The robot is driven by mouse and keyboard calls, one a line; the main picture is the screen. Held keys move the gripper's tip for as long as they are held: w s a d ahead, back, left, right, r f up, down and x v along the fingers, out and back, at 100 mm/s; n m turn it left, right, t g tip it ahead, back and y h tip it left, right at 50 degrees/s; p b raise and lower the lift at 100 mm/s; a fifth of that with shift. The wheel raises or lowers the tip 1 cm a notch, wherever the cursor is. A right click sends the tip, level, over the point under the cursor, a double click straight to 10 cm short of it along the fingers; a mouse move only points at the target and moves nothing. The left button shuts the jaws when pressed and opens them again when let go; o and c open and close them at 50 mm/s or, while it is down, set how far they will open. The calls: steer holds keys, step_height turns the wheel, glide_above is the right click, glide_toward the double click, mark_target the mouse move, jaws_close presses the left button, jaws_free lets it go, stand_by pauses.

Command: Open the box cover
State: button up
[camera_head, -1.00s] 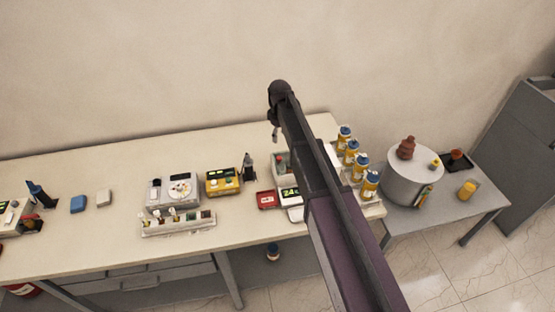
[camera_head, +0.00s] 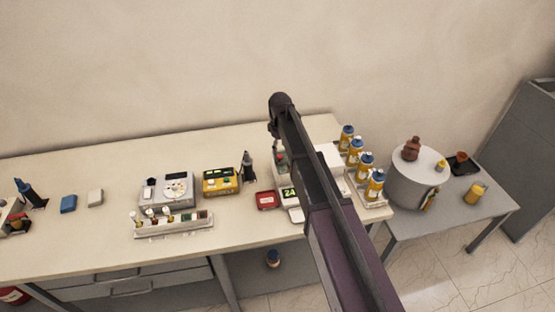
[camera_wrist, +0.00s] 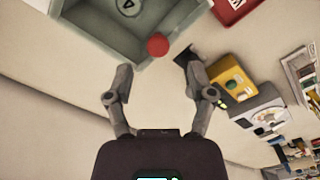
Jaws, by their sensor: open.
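A grey-green box (camera_wrist: 88,28) with raised walls and a recessed inside is at the top of the wrist view, cut off by the frame edge. A red ball-shaped knob (camera_wrist: 158,45) is at its near corner, and a dark round part with an arrow mark (camera_wrist: 128,6) shows inside. In the head view the box (camera_head: 281,155) is mostly hidden behind my arm; I cannot tell how its cover stands. My gripper (camera_wrist: 160,75) is open and empty, its fingers apart, with the red knob ahead between them. In the head view the fingers are hidden.
A black bottle (camera_head: 248,166), a yellow meter (camera_head: 220,181), a grey dial instrument (camera_head: 166,190) and a red box (camera_head: 266,200) stand left of the box. Several blue-capped bottles (camera_head: 366,166) stand right of my arm. The table (camera_head: 90,241) is clear at its front left.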

mark_target(280, 156)
steer(key=shift+f+b, duration=1.9)
steer(key=shift+f, duration=0.3)
steer(key=shift+c, duration=0.2)
jaws_close()
